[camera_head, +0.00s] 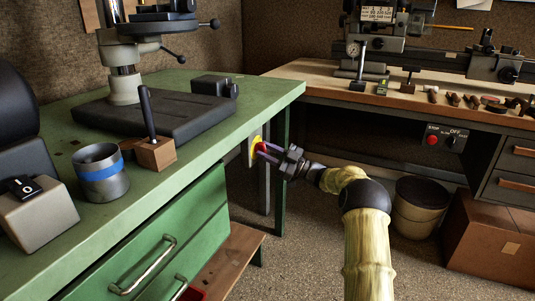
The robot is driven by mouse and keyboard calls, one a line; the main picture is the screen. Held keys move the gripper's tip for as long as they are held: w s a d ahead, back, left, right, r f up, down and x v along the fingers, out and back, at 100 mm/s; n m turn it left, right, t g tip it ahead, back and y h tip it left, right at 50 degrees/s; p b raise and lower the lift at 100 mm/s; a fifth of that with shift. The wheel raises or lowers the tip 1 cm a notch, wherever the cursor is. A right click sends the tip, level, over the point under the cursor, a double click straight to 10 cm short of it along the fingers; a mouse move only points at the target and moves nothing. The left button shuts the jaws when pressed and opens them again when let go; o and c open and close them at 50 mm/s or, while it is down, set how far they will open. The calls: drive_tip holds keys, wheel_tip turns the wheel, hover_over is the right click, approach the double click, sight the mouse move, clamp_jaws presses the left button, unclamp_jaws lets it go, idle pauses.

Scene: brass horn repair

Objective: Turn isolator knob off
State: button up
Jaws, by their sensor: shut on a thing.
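The isolator knob (263,142) is red on a yellow plate (254,150), mounted at the right end of the green bench. My gripper (264,149) reaches it from the right, with its fingers closed around the knob. The fingers hide part of the knob, so its exact turn angle cannot be read.
The green bench (60,196) carries a drill-press stand (123,85), a wooden block with a handle (155,153) and a metal cup (101,174). At right stand a wooden bench (440,103) with a STOP/OFF switch box (444,137), a bucket (418,207) and a cardboard box (490,238).

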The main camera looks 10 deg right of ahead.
drive_tip(key=n+g, duration=0.1)
drive_tip(key=n, duration=0.2)
drive_tip(key=n+g, duration=0.1)
drive_tip(key=n, duration=0.2)
drive_tip(key=shift+w+d+g, duration=0.1)
drive_tip(key=shift+g, duration=0.3)
drive_tip(key=shift+n, duration=0.3)
drive_tip(key=o, duration=0.7)
drive_tip(key=shift+c, duration=0.2)
drive_tip(key=shift+d, duration=0.1)
drive_tip(key=p+v, duration=0.4)
drive_tip(key=v, duration=1.3)
drive_tip(key=shift+p, duration=0.35)
drive_tip(key=shift+d, duration=0.15)
